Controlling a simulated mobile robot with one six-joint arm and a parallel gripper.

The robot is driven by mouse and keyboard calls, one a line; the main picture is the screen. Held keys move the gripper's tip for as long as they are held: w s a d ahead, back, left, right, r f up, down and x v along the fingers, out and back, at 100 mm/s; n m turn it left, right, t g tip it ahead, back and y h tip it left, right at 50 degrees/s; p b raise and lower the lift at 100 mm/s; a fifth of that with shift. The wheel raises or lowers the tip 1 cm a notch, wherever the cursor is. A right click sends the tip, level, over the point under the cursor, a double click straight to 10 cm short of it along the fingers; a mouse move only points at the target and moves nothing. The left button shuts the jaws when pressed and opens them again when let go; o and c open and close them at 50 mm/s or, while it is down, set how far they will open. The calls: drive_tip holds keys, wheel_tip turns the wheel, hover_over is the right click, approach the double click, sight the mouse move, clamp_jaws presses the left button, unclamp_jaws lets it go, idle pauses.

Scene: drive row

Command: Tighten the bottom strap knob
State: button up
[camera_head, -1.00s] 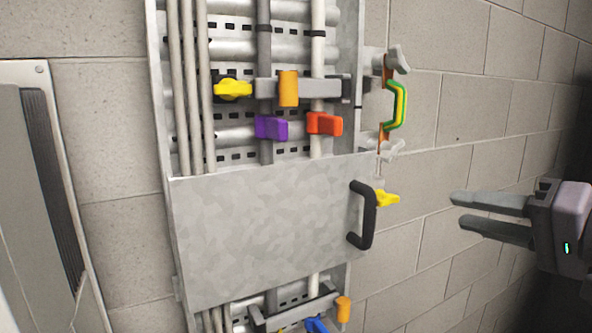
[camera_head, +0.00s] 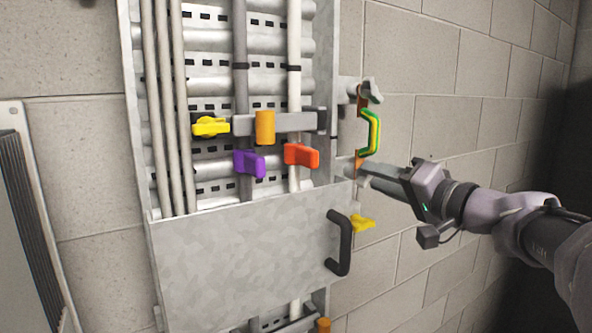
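A green and yellow striped strap (camera_head: 372,132) arches out from the right side of the metal channel, with orange-brown lugs at its ends. A grey wing knob (camera_head: 371,91) stands at its upper end. The grey knob at its lower end, seen in the earlier view, is now hidden behind my fingers. My gripper (camera_head: 372,176) comes in from the right, with its fingertips at the strap's lower end. Its two fingers overlap in this view, so I cannot tell the gap between them or whether they touch the knob.
A grey cover plate (camera_head: 235,255) with a black handle (camera_head: 340,243) lies below left of my gripper. A yellow knob (camera_head: 362,224) sits just below my fingers. Purple (camera_head: 249,163), orange-red (camera_head: 301,155) and yellow (camera_head: 210,126) knobs are on the channel. Block wall lies behind.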

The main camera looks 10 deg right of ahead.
drive_tip(key=shift+w+a, duration=0.1)
drive_tip(key=shift+w, duration=0.15)
clamp_jaws()
